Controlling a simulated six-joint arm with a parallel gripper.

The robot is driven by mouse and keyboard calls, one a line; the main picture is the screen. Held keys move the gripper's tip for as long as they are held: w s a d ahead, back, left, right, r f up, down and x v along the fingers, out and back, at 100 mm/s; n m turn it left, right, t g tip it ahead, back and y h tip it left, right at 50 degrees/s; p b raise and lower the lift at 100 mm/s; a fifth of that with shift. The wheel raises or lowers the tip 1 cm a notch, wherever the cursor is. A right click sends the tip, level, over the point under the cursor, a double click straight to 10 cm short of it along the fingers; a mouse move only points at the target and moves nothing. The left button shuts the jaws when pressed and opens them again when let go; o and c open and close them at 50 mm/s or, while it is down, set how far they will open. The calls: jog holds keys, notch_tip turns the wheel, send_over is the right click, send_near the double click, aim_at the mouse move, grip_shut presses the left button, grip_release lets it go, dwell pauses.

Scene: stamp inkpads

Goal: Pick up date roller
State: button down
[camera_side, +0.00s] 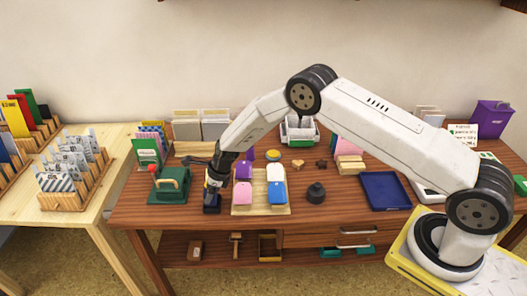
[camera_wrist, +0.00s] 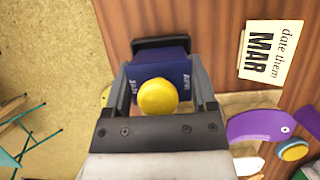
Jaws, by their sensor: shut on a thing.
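The date roller is a dark blue block with a round yellow knob and white lettering. In the wrist view the date roller (camera_wrist: 160,68) sits between the two fingers of my gripper (camera_wrist: 161,78), which are shut on its sides. The knob faces the camera and a black part shows at its far end. In the side view my gripper (camera_side: 214,184) points down over the dark date roller (camera_side: 211,201), left of the wooden tray. I cannot tell whether its base touches the table.
A wooden tray (camera_side: 261,210) with coloured pads stands just right of my gripper. A green stamp-like thing (camera_side: 168,186) stands close on the left. A card reading "date them MAR" (camera_wrist: 266,52) lies nearby. A blue tray (camera_side: 386,191) is farther right.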

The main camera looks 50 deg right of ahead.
jog(key=s+d+r, duration=0.2)
jog(key=s+r, duration=0.9)
jog(key=s, duration=0.2)
jog(key=shift+s+r, duration=0.2)
jog(key=shift+s, duration=0.2)
dwell(0.4)
jog(key=shift+c, duration=2.4)
grip_release()
jog(key=c, duration=0.8)
jog(key=w+d+f, duration=0.1)
jog(key=w+d, duration=0.1)
jog(key=d, duration=0.5)
jog(key=w+d+f, duration=0.1)
jog(key=w+d, duration=0.1)
jog(key=d, duration=0.5)
jog(key=w+d, duration=0.3)
jog(key=d, duration=0.4)
jog(key=shift+f, duration=0.4)
